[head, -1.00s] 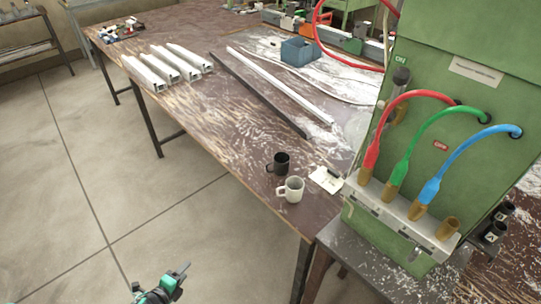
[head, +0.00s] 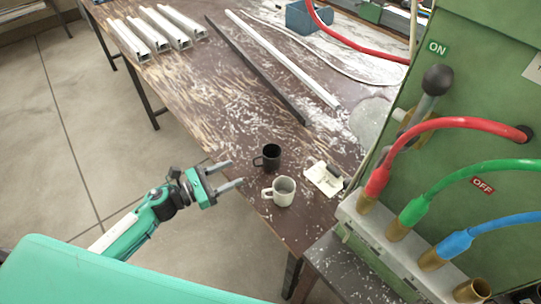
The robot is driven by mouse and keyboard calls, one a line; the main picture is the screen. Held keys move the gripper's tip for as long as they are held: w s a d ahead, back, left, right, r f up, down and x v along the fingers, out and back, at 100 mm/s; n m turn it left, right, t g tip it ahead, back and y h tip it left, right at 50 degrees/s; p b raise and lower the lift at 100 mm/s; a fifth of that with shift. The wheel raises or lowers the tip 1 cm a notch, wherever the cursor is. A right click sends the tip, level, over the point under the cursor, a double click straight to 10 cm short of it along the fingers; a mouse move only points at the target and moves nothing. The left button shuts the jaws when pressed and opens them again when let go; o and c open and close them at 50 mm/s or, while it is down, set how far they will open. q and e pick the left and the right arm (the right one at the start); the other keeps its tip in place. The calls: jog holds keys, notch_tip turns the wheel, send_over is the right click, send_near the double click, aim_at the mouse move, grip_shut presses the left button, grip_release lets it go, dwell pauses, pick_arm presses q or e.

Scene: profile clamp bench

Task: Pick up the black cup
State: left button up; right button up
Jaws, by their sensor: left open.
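The black cup (head: 271,156) stands upright on the brown worn table, with its handle toward the left. A white cup (head: 284,191) stands just in front of it, close to the table's left edge, its handle also to the left. My left gripper (head: 236,174) is open and empty, its two fingers pointing right toward the cups. It is left of both cups, apart from them, near the table edge. My right gripper is not in view.
A green machine (head: 475,70) with red, green and blue hoses stands close on the right. A white pad with a dark item (head: 325,178) lies right of the cups. White profiles (head: 157,32), a dark bar (head: 255,68) and a blue box (head: 307,18) lie farther back.

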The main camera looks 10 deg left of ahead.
aim_at(264, 159)
pick_arm(q)
jog(key=x, duration=0.2)
jog(key=shift+w+d+r+p, duration=0.1)
jog(key=shift+w+d+p, duration=0.15)
jog(key=shift+w+p, duration=0.05)
jog(key=shift+w+d, duration=0.3)
jog(key=shift+d, duration=0.05)
jog(key=shift+w+d+p, duration=0.15)
jog(key=shift+p, duration=0.15)
jog(key=p+x, duration=0.2)
jog(key=x, duration=0.2)
jog(key=shift+w+d, duration=0.1)
jog(key=shift+w, duration=0.05)
jog(key=shift+w+d, duration=0.1)
jog(key=shift+d, duration=0.1)
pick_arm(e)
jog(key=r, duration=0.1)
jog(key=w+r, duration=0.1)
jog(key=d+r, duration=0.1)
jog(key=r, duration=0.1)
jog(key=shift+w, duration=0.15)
pick_arm(q)
jog(key=shift+c, duration=0.4)
grip_shut()
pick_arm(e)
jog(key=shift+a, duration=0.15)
